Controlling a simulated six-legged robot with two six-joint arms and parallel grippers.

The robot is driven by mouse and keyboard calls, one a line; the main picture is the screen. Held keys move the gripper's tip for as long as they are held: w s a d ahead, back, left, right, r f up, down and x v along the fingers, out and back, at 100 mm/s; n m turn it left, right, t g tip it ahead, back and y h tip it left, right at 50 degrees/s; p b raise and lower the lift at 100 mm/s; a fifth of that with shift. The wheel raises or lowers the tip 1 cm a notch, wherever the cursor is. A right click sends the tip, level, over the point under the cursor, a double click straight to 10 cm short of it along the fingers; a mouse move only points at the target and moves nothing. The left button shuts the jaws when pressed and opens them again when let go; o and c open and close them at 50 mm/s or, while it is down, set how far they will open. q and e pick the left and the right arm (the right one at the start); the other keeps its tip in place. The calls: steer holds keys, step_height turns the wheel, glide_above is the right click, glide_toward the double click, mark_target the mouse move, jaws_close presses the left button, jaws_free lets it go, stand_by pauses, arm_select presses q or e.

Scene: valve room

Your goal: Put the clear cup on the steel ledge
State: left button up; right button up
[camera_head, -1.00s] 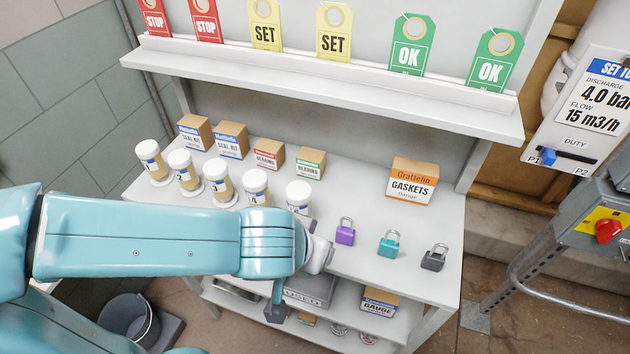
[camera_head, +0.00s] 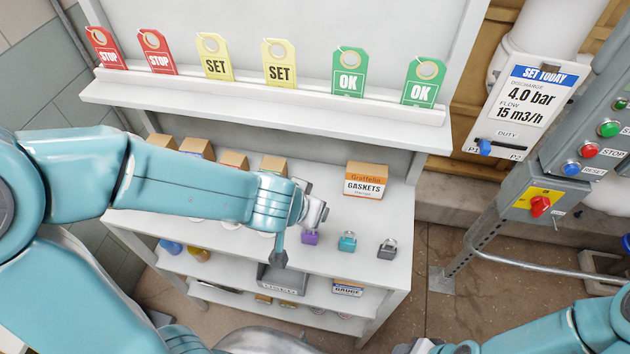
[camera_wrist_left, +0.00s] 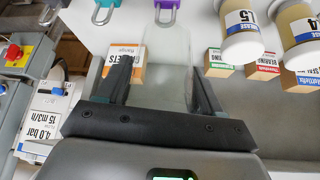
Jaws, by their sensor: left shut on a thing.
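The clear cup (camera_wrist_left: 167,60) shows in the left wrist view as a faint see-through shape between the two dark fingers of my left gripper (camera_wrist_left: 160,85). The fingers are shut on it. In the head view my left gripper (camera_head: 314,210) is over the bench, near the purple padlock (camera_head: 310,237), and I cannot make out the cup there. A long pale ledge (camera_head: 270,108), the likely steel ledge, runs above and behind the bench. My right gripper (camera_head: 432,347) is only partly in view at the bottom edge; its fingers are unclear.
Red, yellow and green tags (camera_head: 349,72) stand along the ledge's back. On the bench (camera_head: 360,215) are a gaskets box (camera_head: 366,180), a teal padlock (camera_head: 347,241), a dark padlock (camera_head: 387,248) and small cartons. Jars (camera_wrist_left: 240,30) show in the wrist view. A control box (camera_head: 540,200) stands right.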

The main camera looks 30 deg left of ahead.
arm_select(q)
steer(key=w+a+p, duration=0.1)
steer(key=w+a, duration=0.2)
steer(key=w, duration=0.7)
steer(key=f+b, duration=0.1)
steer(key=f, duration=0.1)
steer(key=f+b, duration=0.2)
steer(key=f, duration=0.1)
steer(key=f+b, duration=0.2)
steer(key=shift+s+d+f, duration=0.15)
steer(key=shift+d+f, duration=0.1)
steer(key=shift+f, duration=0.15)
steer(key=shift+f+b, duration=0.4)
steer(key=shift+f, duration=0.05)
steer(key=f+b, duration=0.1)
steer(key=w+f+b, duration=0.1)
steer(key=f, duration=0.1)
steer(key=shift+a+f+b, duration=0.1)
steer(key=shift+b, duration=0.25)
steer(key=shift+w, duration=0.1)
steer(key=shift+s, duration=0.4)
steer(key=o, duration=0.7)
steer(key=shift+w+f, duration=0.1)
steer(key=o, duration=0.3)
steer(key=shift+w+f, duration=0.15)
steer(key=shift+w, duration=0.1)
steer(key=shift+s, duration=0.1)
